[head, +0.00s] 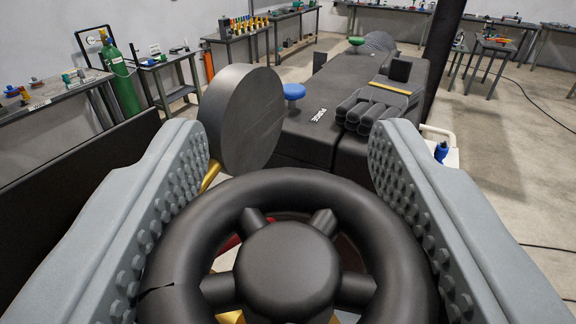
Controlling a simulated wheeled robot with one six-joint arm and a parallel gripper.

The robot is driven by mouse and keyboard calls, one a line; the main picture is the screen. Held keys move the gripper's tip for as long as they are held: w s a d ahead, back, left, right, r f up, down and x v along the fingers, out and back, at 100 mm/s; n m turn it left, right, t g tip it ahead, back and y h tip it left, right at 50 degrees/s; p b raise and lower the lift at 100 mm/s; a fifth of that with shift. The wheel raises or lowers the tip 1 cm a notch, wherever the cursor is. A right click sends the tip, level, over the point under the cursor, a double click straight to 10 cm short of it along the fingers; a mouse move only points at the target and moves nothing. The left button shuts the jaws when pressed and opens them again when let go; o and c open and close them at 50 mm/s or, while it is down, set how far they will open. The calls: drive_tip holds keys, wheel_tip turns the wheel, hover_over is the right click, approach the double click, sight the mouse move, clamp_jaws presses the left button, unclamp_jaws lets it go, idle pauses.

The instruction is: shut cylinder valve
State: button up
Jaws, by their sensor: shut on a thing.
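A black valve handwheel (288,189) with a round hub and several spokes fills the lower middle of the head view. My gripper (288,165) has its two grey, studded fingers on either side of the wheel. The fingers are shut on the wheel's rim at its left and right. A green gas cylinder (122,85) stands at the far left by the wall. Brass and red parts show between the spokes, and the valve body below is mostly hidden by the wheel.
A large dark disc (240,118) stands just beyond the wheel. Behind it is a long black machine (318,135) with a blue knob (294,92). Workbenches (240,38) line the walls. Open floor (510,150) lies to the right, with cables.

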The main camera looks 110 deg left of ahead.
drive_tip(key=shift+t, duration=0.3)
drive_tip(key=m+t, duration=0.1)
drive_tip(key=t, duration=0.1)
drive_tip(key=m+t+y, duration=0.1)
drive_tip(key=m+t, duration=0.1)
drive_tip(key=t, duration=0.1)
drive_tip(key=m+t, duration=0.2)
drive_tip(key=shift+w+a, duration=0.1)
drive_tip(key=shift+w, duration=0.2)
drive_tip(key=shift+w+m+t+h, duration=0.25)
drive_tip(key=shift+m+t, duration=0.75)
drive_tip(key=shift+t, duration=0.55)
drive_tip(key=shift+w+m+t+h, duration=0.1)
drive_tip(key=shift+m+t+h, duration=0.15)
drive_tip(key=shift+m+t, duration=1.05)
drive_tip(key=shift+t, duration=0.35)
drive_tip(key=o, duration=1)
drive_tip(key=shift+w, duration=0.1)
drive_tip(key=shift+d, duration=0.25)
drive_tip(key=v, duration=1.7)
